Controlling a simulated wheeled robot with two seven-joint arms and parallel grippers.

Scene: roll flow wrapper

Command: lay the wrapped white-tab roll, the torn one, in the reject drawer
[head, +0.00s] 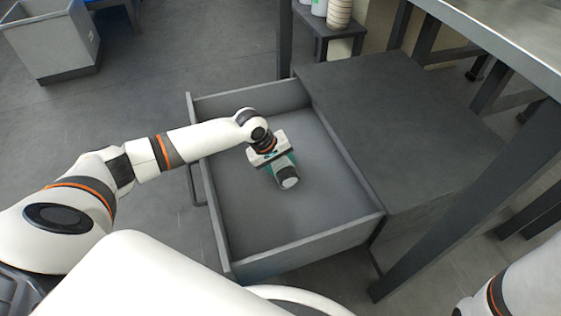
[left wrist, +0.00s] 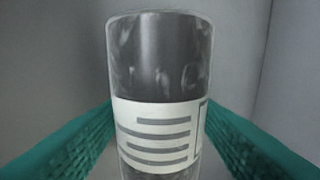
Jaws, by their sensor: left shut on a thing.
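The wrapped roll (head: 289,180) is in my left gripper (head: 283,174), over the inside of the open reject drawer (head: 255,226). In the left wrist view the roll (left wrist: 158,60) is dark under clear wrap, with a white label carrying grey lines. The green fingers of my left gripper (left wrist: 160,135) press on it from both sides. I cannot tell whether the roll touches the drawer floor. No tear or white tab can be made out. My right gripper is not in view; only part of my right arm shows at the lower right.
The drawer is pulled out from a dark grey cabinet (head: 400,120) and otherwise looks empty. A metal table (head: 515,35) stands at the right, its leg close to the drawer's right front corner. A grey bin (head: 50,45) and a small stand with containers (head: 325,30) are at the back.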

